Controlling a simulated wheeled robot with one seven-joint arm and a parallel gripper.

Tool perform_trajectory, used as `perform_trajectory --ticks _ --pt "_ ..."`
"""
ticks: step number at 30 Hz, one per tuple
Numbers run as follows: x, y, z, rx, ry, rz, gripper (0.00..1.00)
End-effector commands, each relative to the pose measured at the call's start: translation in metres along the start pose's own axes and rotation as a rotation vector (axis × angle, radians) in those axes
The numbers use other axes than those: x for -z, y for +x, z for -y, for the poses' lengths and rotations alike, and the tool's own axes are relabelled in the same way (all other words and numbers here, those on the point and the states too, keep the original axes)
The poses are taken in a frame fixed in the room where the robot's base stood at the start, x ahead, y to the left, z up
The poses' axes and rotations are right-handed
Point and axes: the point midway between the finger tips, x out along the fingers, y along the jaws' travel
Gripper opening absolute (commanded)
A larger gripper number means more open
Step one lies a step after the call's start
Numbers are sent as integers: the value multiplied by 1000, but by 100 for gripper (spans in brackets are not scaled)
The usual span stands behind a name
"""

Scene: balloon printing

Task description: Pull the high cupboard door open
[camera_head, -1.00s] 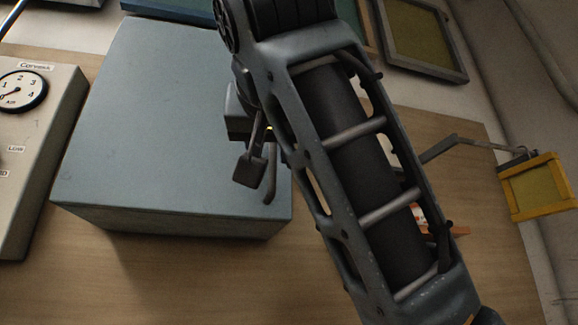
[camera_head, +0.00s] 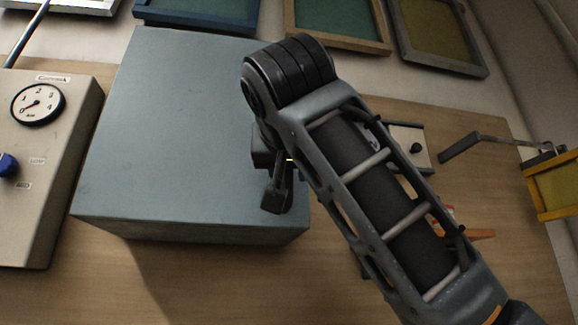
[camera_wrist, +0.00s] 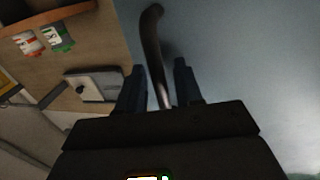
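The high cupboard (camera_head: 180,130) is a blue-grey box on the wooden wall panel in the head view. Its door looks closed; no gap shows. The door face also fills the right of the wrist view (camera_wrist: 250,70). The curved metal handle (camera_wrist: 152,40) stands out from the door near its edge. My gripper (camera_wrist: 159,68) is open, with one finger on each side of the handle's lower part; gaps seem to remain on both sides. In the head view my gripper (camera_head: 277,195) is at the cupboard's right edge, and my arm hides the handle there.
A gauge box (camera_head: 45,150) with a blue knob stands left of the cupboard. Framed screens (camera_head: 435,35) lie beyond the cupboard's far side. A yellow-framed screen (camera_head: 555,185) hangs on a bracket at right. An orange shelf (camera_wrist: 45,18) with small containers shows in the wrist view.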

Motion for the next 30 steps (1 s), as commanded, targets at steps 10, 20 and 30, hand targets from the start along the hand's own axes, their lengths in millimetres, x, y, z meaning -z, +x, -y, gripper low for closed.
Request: perform_trajectory --ticks 10,20,30 --pt "0 0 0 0 0 0 12" --pt "0 0 0 0 0 -1 0" --pt "0 1 1 -5 0 -1 0"
